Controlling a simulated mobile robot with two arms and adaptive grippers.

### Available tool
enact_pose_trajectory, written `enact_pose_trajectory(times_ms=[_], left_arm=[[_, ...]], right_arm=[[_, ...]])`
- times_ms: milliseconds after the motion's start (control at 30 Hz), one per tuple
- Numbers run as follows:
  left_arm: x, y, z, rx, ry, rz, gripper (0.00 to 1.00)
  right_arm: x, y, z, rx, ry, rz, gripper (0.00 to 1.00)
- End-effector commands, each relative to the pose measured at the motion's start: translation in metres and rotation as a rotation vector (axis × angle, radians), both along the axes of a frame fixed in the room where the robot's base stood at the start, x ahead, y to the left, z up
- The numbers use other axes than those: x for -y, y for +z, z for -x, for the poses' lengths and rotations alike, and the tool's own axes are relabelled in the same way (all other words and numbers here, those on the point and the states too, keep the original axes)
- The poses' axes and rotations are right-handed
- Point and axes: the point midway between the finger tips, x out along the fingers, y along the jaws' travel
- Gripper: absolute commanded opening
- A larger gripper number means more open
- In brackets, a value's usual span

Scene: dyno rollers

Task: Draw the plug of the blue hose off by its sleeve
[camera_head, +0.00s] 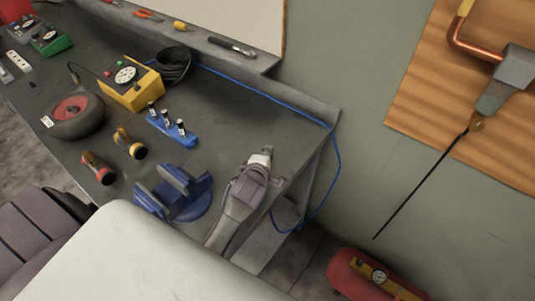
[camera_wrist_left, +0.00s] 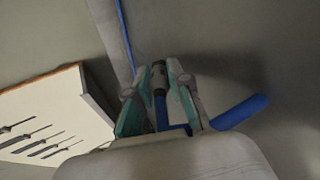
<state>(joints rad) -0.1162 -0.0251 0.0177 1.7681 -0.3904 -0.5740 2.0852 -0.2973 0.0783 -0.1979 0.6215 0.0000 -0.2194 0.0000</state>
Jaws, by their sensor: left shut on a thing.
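My left gripper (camera_head: 262,160) is over the right end of the grey bench, its arm coming up from below. In the left wrist view its two teal-padded fingers (camera_wrist_left: 159,88) are closed on a dark cylindrical sleeve of the plug (camera_wrist_left: 158,74), with a blue part (camera_wrist_left: 162,112) below it. The blue hose (camera_head: 250,89) runs along the bench's back edge, over the right corner and hangs down in a loop. It also shows in the left wrist view (camera_wrist_left: 125,36). The gripper hides the plug's seat in the head view. My right gripper is not in view.
A blue stand (camera_head: 178,197) is left of my gripper. Blue holder (camera_head: 170,128), yellow box (camera_head: 130,95), black cable coil (camera_head: 174,66), wheel (camera_head: 75,115) and two coloured fittings lie further left. A red case (camera_head: 350,270) stands low at right; a wooden panel (camera_head: 430,80) hangs on the wall.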

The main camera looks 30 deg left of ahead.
Motion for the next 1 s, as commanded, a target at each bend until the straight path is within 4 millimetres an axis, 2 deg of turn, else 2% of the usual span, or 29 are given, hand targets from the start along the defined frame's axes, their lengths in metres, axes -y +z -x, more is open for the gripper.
enact_pose_trajectory(times_ms=[200,367,400,533,867,1000], left_arm=[[-0.001,-0.002,-0.001,0.001,0.000,-0.001,0.00],[-0.001,-0.002,-0.001,0.001,0.000,-0.001,0.00],[-0.001,-0.002,-0.001,0.001,0.000,-0.001,0.26],[-0.001,-0.003,-0.001,0.000,0.000,-0.001,0.47],[-0.001,-0.004,0.000,-0.003,-0.001,0.000,0.48],[-0.001,-0.004,0.000,-0.003,0.000,0.000,0.48]], right_arm=[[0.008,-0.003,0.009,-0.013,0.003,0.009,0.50],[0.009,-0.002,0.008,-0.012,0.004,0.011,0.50],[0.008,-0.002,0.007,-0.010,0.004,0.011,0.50],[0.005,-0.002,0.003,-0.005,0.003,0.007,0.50],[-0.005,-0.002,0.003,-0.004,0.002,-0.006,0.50],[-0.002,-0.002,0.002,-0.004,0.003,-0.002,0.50]])
